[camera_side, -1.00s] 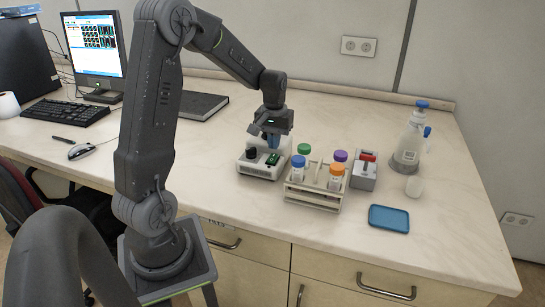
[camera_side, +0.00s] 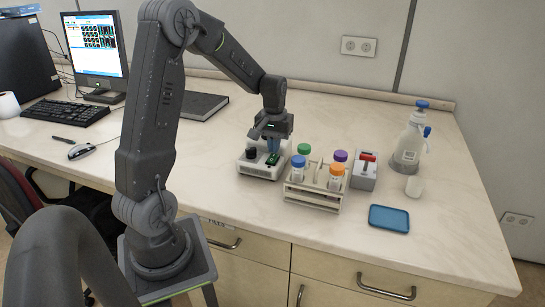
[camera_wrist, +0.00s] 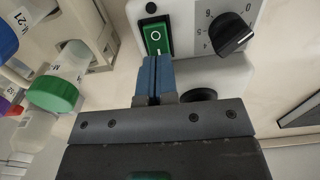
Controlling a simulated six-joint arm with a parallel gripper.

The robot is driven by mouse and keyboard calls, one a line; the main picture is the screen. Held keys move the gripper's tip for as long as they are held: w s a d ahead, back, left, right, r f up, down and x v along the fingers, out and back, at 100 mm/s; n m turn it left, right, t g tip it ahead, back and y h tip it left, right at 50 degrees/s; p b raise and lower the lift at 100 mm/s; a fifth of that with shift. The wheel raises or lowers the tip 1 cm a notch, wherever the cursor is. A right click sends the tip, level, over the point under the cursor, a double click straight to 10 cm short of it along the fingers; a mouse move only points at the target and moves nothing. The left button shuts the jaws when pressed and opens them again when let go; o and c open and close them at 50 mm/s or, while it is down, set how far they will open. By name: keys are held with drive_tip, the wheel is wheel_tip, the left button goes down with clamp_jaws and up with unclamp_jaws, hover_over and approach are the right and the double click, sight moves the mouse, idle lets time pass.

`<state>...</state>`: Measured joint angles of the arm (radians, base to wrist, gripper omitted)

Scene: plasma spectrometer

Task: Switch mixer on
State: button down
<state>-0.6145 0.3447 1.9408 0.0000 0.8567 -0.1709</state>
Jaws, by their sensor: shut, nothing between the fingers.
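The mixer is a white device (camera_side: 250,171) on the bench in the side view. The wrist view shows its white front panel (camera_wrist: 188,40) with a green rocker switch (camera_wrist: 156,37) and a black dial (camera_wrist: 231,34) with numbers around it. The switch also shows in the side view (camera_side: 272,159). My gripper (camera_wrist: 155,59) is shut and empty, with its blue fingertips at the "I" end of the switch. In the side view my gripper (camera_side: 273,152) points down over the mixer. Whether the fingertips touch the switch cannot be told.
A rack (camera_side: 312,197) with several coloured-cap tubes stands close to the right of the mixer. Beyond it are a grey device (camera_side: 364,178) with a red part, a blue tray (camera_side: 389,218) and a wash bottle (camera_side: 410,145). A dark laptop (camera_side: 203,105) lies behind left.

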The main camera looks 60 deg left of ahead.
drive_tip(key=shift+f, duration=0.75)
drive_tip(key=shift+r, duration=3.55)
drive_tip(key=s+d+r+m+t, duration=0.1)
drive_tip(key=s+d+r+m, duration=0.15)
drive_tip(key=d, duration=0.35)
drive_tip(key=s+d+r+m+t, duration=0.1)
drive_tip(key=d+r, duration=0.3)
drive_tip(key=d, duration=0.3)
drive_tip(key=s+d+r+m+t, duration=0.2)
drive_tip(key=s+d+m, duration=0.3)
drive_tip(key=s+d, duration=0.5)
drive_tip(key=shift+s+d+t, duration=0.35)
drive_tip(key=shift+s+t, duration=0.3)
drive_tip(key=shift+t, duration=0.15)
drive_tip(key=shift+m, duration=0.25)
